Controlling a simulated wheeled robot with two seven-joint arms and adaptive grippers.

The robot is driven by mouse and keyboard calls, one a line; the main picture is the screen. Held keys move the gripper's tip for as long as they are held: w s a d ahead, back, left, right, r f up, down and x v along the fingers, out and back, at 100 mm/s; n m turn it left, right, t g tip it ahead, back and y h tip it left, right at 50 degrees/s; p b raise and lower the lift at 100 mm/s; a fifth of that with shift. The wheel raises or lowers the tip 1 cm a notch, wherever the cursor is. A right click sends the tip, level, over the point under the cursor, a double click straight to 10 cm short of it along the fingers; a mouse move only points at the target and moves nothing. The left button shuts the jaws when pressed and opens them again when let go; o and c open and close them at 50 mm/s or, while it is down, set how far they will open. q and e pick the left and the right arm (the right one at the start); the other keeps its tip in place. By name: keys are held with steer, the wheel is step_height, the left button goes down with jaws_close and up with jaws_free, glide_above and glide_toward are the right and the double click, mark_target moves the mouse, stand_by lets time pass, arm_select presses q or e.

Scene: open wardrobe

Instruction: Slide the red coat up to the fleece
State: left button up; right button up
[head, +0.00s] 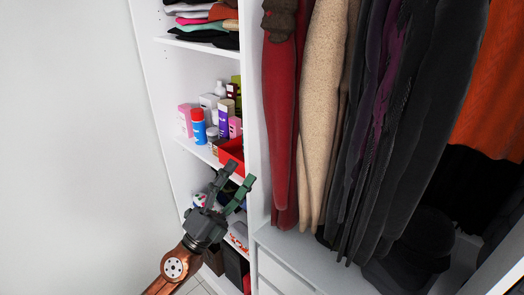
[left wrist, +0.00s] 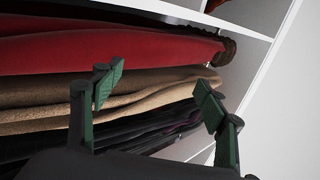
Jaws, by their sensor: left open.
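The red coat (head: 281,110) hangs at the left end of the wardrobe's hanging section, against the white divider. The beige garment, which looks like the fleece (head: 323,95), hangs just right of it; I cannot tell whether they touch. In the left wrist view the red coat (left wrist: 100,50) runs across the top and the fleece (left wrist: 60,106) lies below it. My left gripper (head: 241,173) is open and empty, left of the coat in front of the shelves. Its spread fingers (left wrist: 158,82) also show in the left wrist view. The hangers are out of view.
Several dark coats (head: 400,120) hang close together right of the fleece, with an orange garment (head: 492,95) farther right. The white divider (head: 254,130) stands between the coat and shelves of bottles and folded clothes. Free room lies in front of the left wall.

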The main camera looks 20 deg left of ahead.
arm_select(q)
steer(key=s+d+r+m+g+h, duration=0.3)
steer(key=d+m+g+h, duration=0.45)
steer(key=d+m, duration=0.4)
steer(key=m+y, duration=0.6)
steer(key=y, duration=0.5)
glide_toward(275, 143)
steer(key=shift+t+h, duration=0.25)
steer(key=shift+t, duration=0.1)
steer(key=x, duration=0.5)
steer(key=shift+w+f, duration=0.2)
steer(key=shift+f, duration=0.1)
steer(key=p+x, duration=0.2)
steer(key=x, duration=0.4)
steer(key=shift+w, duration=0.25)
steer(key=shift+w+d+f+p, duration=0.1)
steer(key=shift+w+d+p, duration=0.15)
steer(key=shift+w, duration=0.25)
steer(key=shift+c, duration=0.6)
